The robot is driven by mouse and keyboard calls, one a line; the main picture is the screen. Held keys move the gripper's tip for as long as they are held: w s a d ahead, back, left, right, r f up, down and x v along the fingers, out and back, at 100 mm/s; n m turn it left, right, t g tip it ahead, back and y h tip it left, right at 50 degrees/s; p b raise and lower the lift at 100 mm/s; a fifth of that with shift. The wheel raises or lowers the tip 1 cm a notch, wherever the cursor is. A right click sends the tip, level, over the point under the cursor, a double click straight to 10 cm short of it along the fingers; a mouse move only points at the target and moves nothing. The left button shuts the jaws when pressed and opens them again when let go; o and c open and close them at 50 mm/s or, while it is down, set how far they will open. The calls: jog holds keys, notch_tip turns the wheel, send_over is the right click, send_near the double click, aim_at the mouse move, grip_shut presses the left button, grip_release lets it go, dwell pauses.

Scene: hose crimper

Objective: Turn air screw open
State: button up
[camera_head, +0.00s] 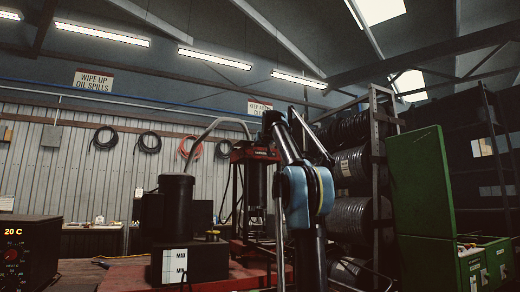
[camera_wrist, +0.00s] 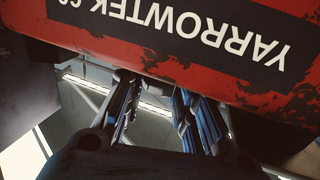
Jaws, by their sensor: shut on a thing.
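The red machine panel (camera_wrist: 215,45) with upside-down YARROWTEK lettering fills the top of the wrist view. My gripper (camera_wrist: 155,88) reaches in from below, its two fingers at the panel's lower edge. The fingers are shut on a small part, which I take to be the air screw; the fingertips and panel edge mostly hide it, so its turn position cannot be told. In the head view a red press frame (camera_head: 255,153) stands behind my raised arm. The air screw cannot be made out there.
A black cylinder (camera_head: 176,208) stands on a black block with a MAX/MIN label. A 20 C control box (camera_head: 25,255) is at lower left. An open green cabinet (camera_head: 425,190) and a rack of hose reels (camera_head: 352,165) stand to the right. Hoses hang on the back wall.

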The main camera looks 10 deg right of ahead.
jog(key=o, duration=1.1)
jog(key=shift+c, duration=0.2)
jog(key=shift+y, duration=0.3)
jog(key=shift+d+n+y, duration=0.1)
jog(key=shift+n+y, duration=1.1)
jog(key=shift+y, duration=0.3)
jog(key=shift+n+g+y, duration=0.95)
jog(key=shift+n+y, duration=0.25)
jog(key=shift+y, duration=0.5)
jog(key=shift+n+g+y, duration=0.95)
jog(key=shift+n+y, duration=0.25)
jog(key=shift+y, duration=0.5)
